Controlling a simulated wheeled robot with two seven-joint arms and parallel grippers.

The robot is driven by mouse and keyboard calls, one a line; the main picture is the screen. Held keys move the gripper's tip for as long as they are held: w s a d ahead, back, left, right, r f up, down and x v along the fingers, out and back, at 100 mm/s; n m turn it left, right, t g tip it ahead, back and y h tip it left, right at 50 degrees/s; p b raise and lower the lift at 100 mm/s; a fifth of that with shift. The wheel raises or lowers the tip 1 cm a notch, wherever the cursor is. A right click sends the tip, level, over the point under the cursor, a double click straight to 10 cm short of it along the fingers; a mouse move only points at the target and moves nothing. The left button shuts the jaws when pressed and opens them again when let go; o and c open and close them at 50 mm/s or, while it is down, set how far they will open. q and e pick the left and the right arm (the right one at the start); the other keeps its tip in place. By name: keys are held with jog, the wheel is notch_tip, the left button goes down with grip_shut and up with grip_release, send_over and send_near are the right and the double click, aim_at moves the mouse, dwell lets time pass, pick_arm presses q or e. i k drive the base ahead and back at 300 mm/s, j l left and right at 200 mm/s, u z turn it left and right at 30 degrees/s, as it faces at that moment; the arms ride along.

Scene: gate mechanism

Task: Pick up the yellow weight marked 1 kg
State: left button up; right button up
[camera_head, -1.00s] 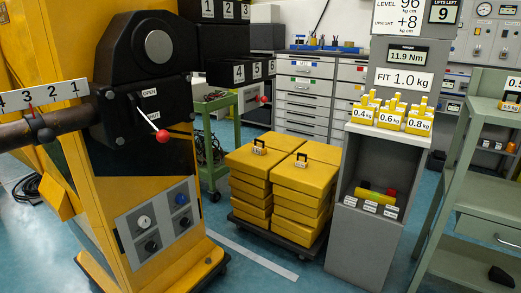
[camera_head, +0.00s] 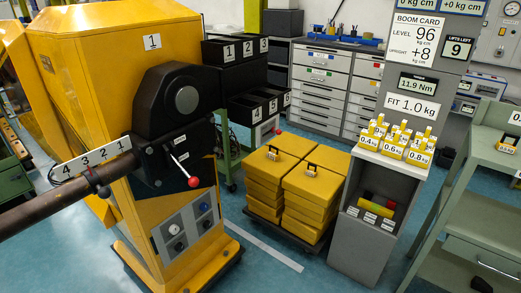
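Yellow weights stand in rows on the ledge of a grey post. The front row reads 0.4 kg (camera_head: 367,146), 0.6 kg (camera_head: 392,152) and 0.8 kg (camera_head: 418,158). More yellow weights (camera_head: 402,136) stand behind them, with their labels hidden or too small to read. I cannot tell which one is marked 1 kg. A sign (camera_head: 411,107) above the ledge reads "FIT 1.0 kg". Neither of my grippers is in view.
The yellow gate machine (camera_head: 110,60) stands at left, with a dark beam (camera_head: 45,211) and a red-knobbed lever (camera_head: 194,182). Stacked yellow blocks (camera_head: 310,185) stand left of the grey post (camera_head: 352,245). A green-grey cart (camera_head: 480,240) stands at right. Blue floor shows in front.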

aim_at(274, 155)
jog(key=i+u, duration=0.15)
jog(key=u, duration=0.2)
jog(key=i+l+u, duration=0.1)
jog(key=u, duration=0.3)
jog(key=i+l+u, duration=0.1)
jog(key=u, duration=0.25)
jog(key=i+l+u, duration=0.1)
jog(key=l, duration=0.25)
jog(key=i+l+u, duration=0.15)
jog(key=l, duration=0.25)
jog(key=i+l+u, duration=0.1)
jog(key=l, duration=0.3)
jog(key=i+l+u, duration=0.15)
jog(key=l, duration=0.25)
jog(key=i+l+u, duration=0.1)
jog(key=l, duration=0.35)
jog(key=i+l, duration=0.7)
